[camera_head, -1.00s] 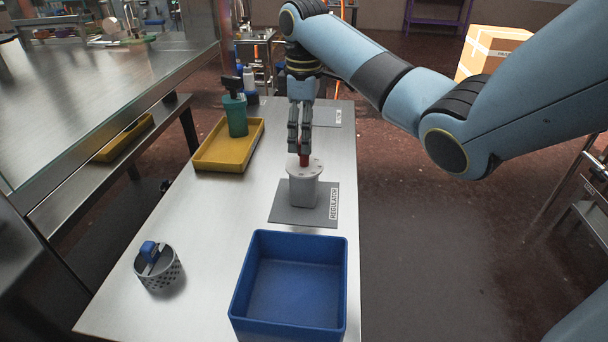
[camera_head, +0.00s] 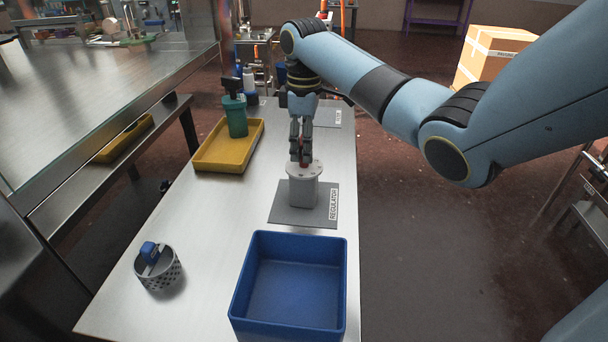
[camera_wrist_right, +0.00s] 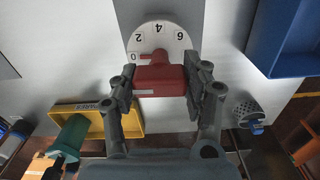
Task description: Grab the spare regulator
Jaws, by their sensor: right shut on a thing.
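A grey regulator-like device (camera_head: 303,193) stands upright on a grey mat (camera_head: 284,216) labelled "REGULATOR". Its round white dial (camera_wrist_right: 158,38) has numbers and a red pointer near 0 in the wrist view. My right gripper (camera_head: 303,161) comes down from above and is shut on the device's red knob (camera_wrist_right: 160,79). The fingers clasp the knob's two sides. A green cylinder with a black top (camera_head: 235,113) stands in a yellow tray (camera_head: 208,163); the tray's label in the wrist view seems to read "SPARES". My left gripper is not in view.
An empty blue bin (camera_head: 290,290) sits at the table's front. A perforated grey cup (camera_head: 158,272) holding a blue item stands left of it. Another labelled mat (camera_head: 328,118) lies behind the gripper. A steel bench (camera_head: 100,90) stands to the left.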

